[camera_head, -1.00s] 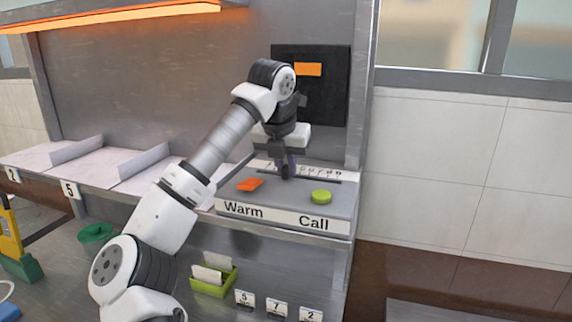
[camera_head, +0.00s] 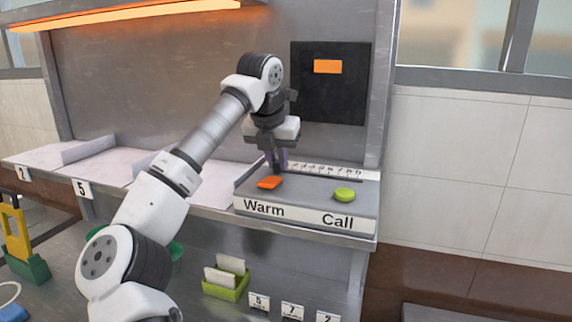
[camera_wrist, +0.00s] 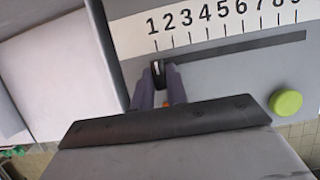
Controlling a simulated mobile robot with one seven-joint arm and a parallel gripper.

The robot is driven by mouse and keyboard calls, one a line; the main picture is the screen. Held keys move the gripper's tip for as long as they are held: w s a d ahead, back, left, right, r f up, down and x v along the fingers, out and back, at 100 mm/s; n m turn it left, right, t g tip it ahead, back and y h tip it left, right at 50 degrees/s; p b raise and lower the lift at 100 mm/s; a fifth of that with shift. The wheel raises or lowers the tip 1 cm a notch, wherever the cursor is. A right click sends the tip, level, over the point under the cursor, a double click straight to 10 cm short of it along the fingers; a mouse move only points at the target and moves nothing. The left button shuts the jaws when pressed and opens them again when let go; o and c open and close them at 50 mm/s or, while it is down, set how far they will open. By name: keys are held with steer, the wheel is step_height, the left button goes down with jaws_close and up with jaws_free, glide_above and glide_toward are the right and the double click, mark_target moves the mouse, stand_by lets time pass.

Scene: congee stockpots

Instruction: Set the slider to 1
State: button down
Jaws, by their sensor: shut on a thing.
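The slider's black knob (camera_wrist: 158,72) stands at the left end of a dark slot (camera_wrist: 240,51) in the wrist view. It lines up with the tick under the 1 on the white number scale (camera_wrist: 205,26). My gripper (camera_wrist: 160,82) is shut on the knob, with one purple finger on each side of it. In the head view my gripper (camera_head: 279,165) reaches down to the left end of the scale on the grey control box (camera_head: 315,192). The knob is hidden there by the fingers.
An orange control (camera_head: 269,182) above "Warm" sits close to my fingers. A green button (camera_head: 344,194) above "Call" is further right. A black panel (camera_head: 331,84) stands on the wall behind. White shelf trays (camera_head: 100,168) lie left of the box.

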steer(key=shift+w+a+r, duration=0.15)
steer(key=c, duration=1.4)
jaws_free()
steer(key=shift+w+a+f, duration=0.1)
steer(key=shift+a+f, duration=0.05)
steer(key=shift+f, duration=0.05)
steer(key=shift+r, duration=0.15)
steer(key=b+v, duration=0.1)
steer(key=v, duration=1.2)
steer(key=shift+s+r+b, duration=0.3)
steer(key=shift+s, duration=0.05)
